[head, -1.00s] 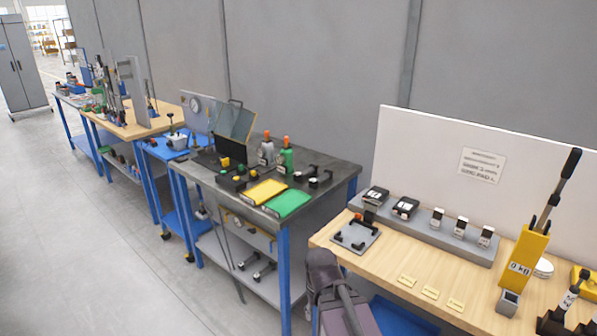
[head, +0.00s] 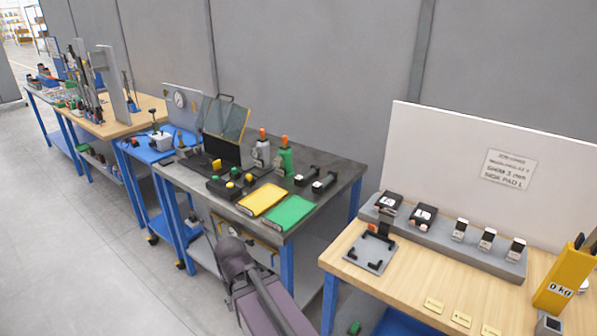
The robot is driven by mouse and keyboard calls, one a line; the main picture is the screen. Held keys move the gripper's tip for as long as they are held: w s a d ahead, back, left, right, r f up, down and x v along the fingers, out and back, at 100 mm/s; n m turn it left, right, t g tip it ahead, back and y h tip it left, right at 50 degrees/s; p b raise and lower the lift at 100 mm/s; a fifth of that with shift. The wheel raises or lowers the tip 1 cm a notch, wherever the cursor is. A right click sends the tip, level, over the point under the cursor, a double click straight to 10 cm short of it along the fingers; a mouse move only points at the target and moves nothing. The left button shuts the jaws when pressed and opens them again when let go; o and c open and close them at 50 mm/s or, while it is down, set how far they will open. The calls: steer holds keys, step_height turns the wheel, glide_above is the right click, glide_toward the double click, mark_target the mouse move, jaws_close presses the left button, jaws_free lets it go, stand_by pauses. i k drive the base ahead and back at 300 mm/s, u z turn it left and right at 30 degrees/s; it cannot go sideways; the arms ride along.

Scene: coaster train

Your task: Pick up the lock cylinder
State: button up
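I cannot single out a lock cylinder in the head view; the small parts on the benches are too small to tell apart. Part of my own arm shows at the bottom centre, in front of the dark-topped bench (head: 335,190). My gripper is not in view, so its opening and anything in it are hidden. The dark bench carries a yellow tray (head: 263,199), a green tray (head: 290,212), a black control box with coloured buttons, two bottles with orange tops and two black handled parts.
A wooden bench (head: 400,285) at right holds a grey fixture plate (head: 370,253), a grey rack (head: 450,244) with black and white blocks, and a yellow 0 kg press (head: 564,278). A blue cart (head: 150,152) and another wooden bench stand left. Grey floor (head: 60,240) is clear at lower left.

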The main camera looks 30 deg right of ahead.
mark_target(300, 180)
steer(key=z, duration=0.1)
steer(key=i, duration=0.75)
steer(key=z, duration=0.75)
steer(key=i, duration=0.55)
steer(key=z, duration=0.3)
